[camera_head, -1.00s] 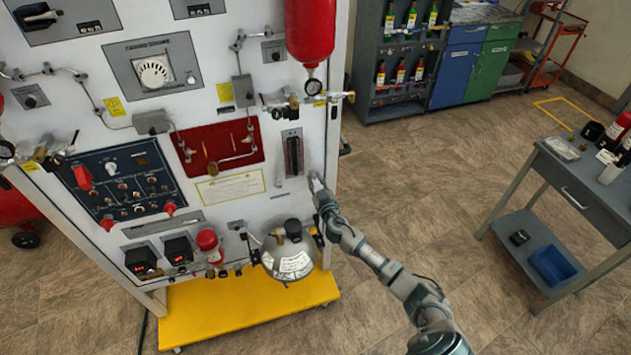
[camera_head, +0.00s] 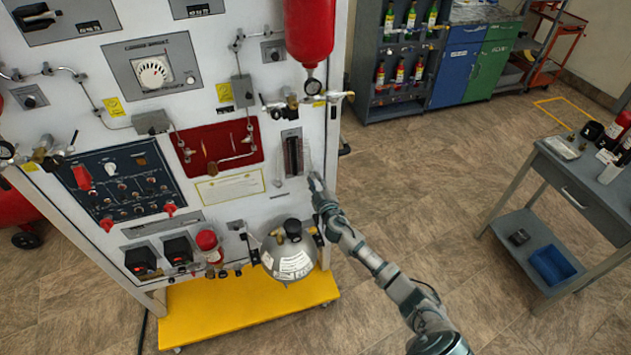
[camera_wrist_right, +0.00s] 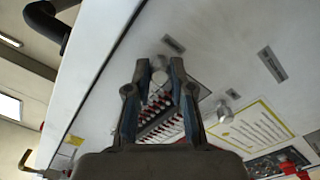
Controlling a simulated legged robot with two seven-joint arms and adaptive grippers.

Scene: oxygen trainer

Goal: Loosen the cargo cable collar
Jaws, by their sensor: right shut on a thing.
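My right gripper (camera_head: 315,181) is at the right edge of the white panel (camera_head: 270,207), just right of the dark vertical gauge (camera_head: 293,156). In the right wrist view, its two fingers (camera_wrist_right: 159,68) are closed around a small pale metallic piece (camera_wrist_right: 159,84), which seems to be the cable collar. The fingers hide much of it, and I cannot make out a cable or any label. In the head view the collar is too small to tell apart from the gripper. My left gripper is not in view.
A round silver vessel (camera_head: 290,262) sits below the gripper, above the yellow base (camera_head: 230,312). A red cylinder (camera_head: 311,30) hangs above. In the right wrist view, a small metal knob (camera_wrist_right: 222,112) stands close to the fingers. A side table (camera_head: 585,180) is far right, with open floor between.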

